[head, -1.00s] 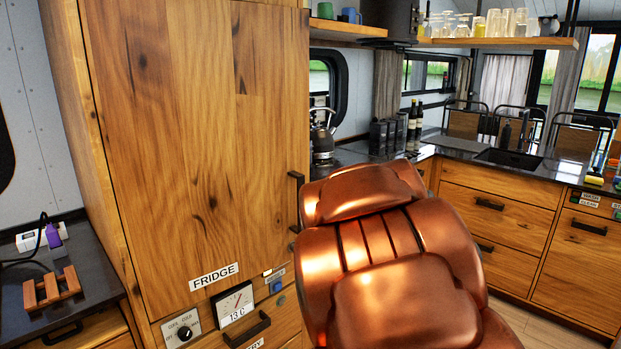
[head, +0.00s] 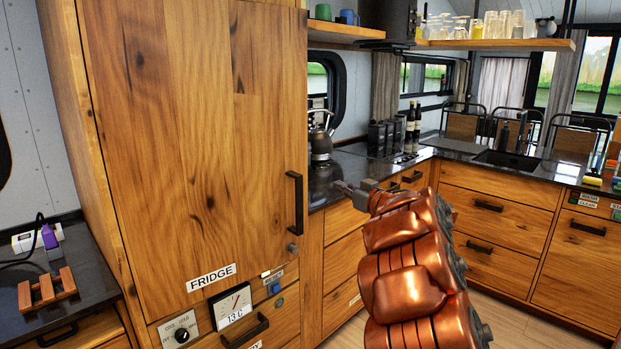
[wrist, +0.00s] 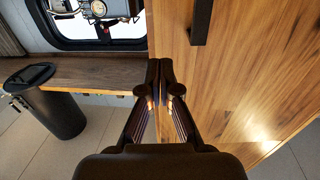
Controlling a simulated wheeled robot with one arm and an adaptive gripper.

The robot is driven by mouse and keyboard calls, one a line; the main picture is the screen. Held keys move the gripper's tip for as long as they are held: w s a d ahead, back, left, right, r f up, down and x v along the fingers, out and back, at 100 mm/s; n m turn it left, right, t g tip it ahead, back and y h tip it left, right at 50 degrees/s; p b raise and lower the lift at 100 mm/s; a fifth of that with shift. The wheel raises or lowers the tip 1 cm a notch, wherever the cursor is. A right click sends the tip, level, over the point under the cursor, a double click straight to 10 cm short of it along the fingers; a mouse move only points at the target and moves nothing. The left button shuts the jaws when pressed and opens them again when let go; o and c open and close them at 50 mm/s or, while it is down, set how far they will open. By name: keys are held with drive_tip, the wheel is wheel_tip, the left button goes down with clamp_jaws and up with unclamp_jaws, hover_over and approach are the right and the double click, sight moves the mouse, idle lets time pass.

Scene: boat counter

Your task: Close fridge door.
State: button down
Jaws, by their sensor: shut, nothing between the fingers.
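The fridge door (head: 200,150) is a tall wooden panel labelled FRIDGE. It looks flush with the cabinet around it, with no gap that I can make out in the head view. Its black vertical handle (head: 296,203) is at its right edge; a dark handle also shows at the top of the wrist view (wrist: 200,20). My gripper (head: 345,187) is to the right of the door handle and apart from it. In the wrist view its fingers (wrist: 160,78) are together and empty, beside the edge of a wooden panel (wrist: 240,70).
Drawers with a dial and gauge (head: 231,304) are below the door. A dark counter (head: 350,165) with a kettle (head: 320,143) and bottles lies to the right. A black bin (wrist: 48,105) stands on the floor in the wrist view. Floor is free at the lower right.

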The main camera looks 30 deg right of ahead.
drive_tip(key=p, duration=0.2)
approach(304, 173)
drive_tip(key=w, duration=0.2)
drive_tip(key=shift+w+a+p, duration=0.25)
drive_tip(key=shift+w, duration=1.05)
drive_tip(key=shift+w+a+p, duration=0.2)
drive_tip(key=shift+w, duration=1.05)
drive_tip(key=shift+f, duration=0.1)
